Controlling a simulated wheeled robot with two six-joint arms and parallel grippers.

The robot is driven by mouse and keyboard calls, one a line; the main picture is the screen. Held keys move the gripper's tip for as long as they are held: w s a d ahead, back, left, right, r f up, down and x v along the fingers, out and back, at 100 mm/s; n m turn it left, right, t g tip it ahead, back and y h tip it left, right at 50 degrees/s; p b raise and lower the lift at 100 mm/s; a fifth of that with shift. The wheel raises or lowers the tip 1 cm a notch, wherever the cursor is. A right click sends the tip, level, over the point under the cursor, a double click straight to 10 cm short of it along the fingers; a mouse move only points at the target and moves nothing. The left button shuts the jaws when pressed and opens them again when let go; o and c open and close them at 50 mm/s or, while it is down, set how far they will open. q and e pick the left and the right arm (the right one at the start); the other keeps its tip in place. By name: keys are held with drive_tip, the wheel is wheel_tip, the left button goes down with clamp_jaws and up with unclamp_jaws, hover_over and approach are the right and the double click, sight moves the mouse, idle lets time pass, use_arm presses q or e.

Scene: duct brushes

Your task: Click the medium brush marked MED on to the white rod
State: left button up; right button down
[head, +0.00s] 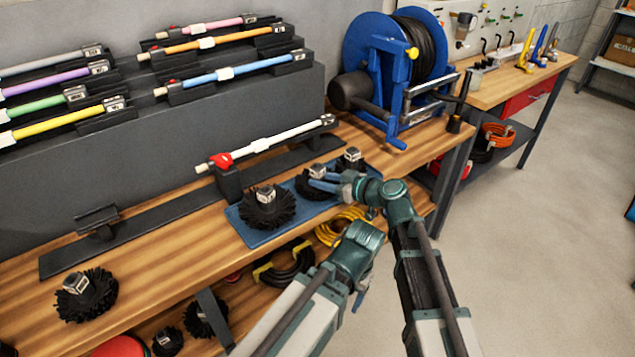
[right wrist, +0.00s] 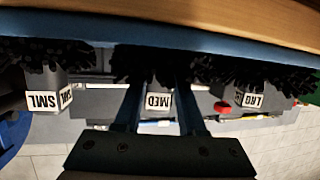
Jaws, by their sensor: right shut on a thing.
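The medium brush (head: 309,188), a black bristle head with a pale-labelled block on top, sits on the blue mat (head: 246,233) between a larger and a smaller brush. My right gripper (head: 322,181) is shut on its block. In the right wrist view the fingers stand on either side of the MED block (right wrist: 158,100), under the bristles in this upside-down picture. The white rod (head: 280,139) lies raised on a dark stand behind the mat, its red-marked end (head: 220,160) to the left. My left gripper (head: 361,292) is low in front of the bench, its jaws mostly hidden.
The LRG brush (right wrist: 250,98) and SML brush (right wrist: 48,98) flank the medium one closely. Another brush (head: 86,294) stands at the bench's left. Coloured rods (head: 225,75) lie on racks behind. A blue hose reel (head: 385,60) stands to the right.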

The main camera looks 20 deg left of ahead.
drive_tip(key=shift+r, duration=0.15)
drive_tip(key=shift+r+p, duration=2.85)
drive_tip(key=shift+p, duration=0.15)
wheel_tip(320, 180, up, 12)
drive_tip(key=p, duration=1.2)
drive_tip(key=shift+r, duration=0.2)
